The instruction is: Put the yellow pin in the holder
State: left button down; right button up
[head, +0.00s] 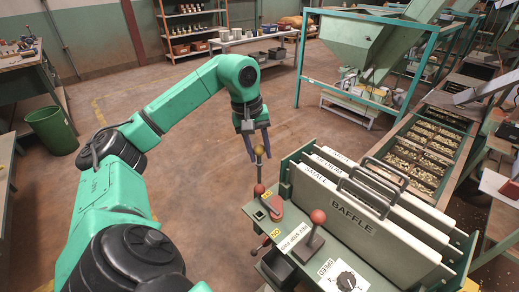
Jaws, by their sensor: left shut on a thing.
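The pin looks about upright. Its lower end lines up in the picture with a red ball knob (259,189) on the panel, and I cannot tell the gap between them. I cannot pick out the holder with certainty. My right gripper is not in view.
The panel carries a second red-knobbed lever (317,217) and a black speed dial (346,281). Nut trays (420,153) lie further right. Open floor (190,165) lies left.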

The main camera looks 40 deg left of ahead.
aim_at(260, 176)
pick_arm(q)
jog(key=shift+w+f+b, duration=0.1)
jog(key=shift+f+b, duration=0.4)
jog(key=shift+f, duration=0.5)
dwell(0.3)
jog(key=shift+f, duration=0.1)
dwell(0.4)
jog(key=shift+f+b, duration=3.15)
jog(key=shift+f, duration=0.55)
jog(key=shift+c, duration=2.1)
grip_release()
